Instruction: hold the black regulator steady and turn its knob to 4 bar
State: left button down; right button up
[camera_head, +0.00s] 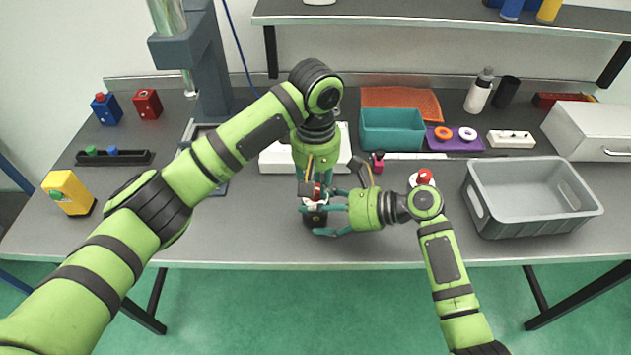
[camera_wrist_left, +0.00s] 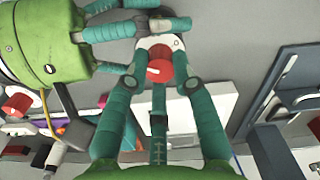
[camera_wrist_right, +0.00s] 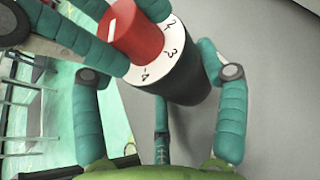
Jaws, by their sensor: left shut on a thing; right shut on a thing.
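The black regulator (camera_head: 316,219) stands upright on the table near the front edge. Its red knob (camera_wrist_left: 160,70) sits on a white dial (camera_wrist_left: 160,42). In the right wrist view the dial shows 2, 3 and 4, and the red knob (camera_wrist_right: 137,28) has a white mark; which number it faces I cannot tell. My left gripper (camera_head: 316,196) comes from above and is shut on the knob, as the left wrist view (camera_wrist_left: 160,86) shows. My right gripper (camera_head: 331,216) comes from the right and is shut on the black body (camera_wrist_right: 188,82); its fingers partly hide it.
A white box (camera_head: 275,158) lies behind the grippers. A grey crate (camera_head: 530,228) stands right, with a teal bin (camera_head: 392,145) behind.

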dwell(0.3)
pick_arm(q)
jog(key=c, duration=1)
grip_release()
jog(key=shift+r, duration=0.1)
notch_tip(320, 180, up, 12)
pick_arm(e)
jog(key=o, duration=1.4)
jog(key=shift+o, duration=0.2)
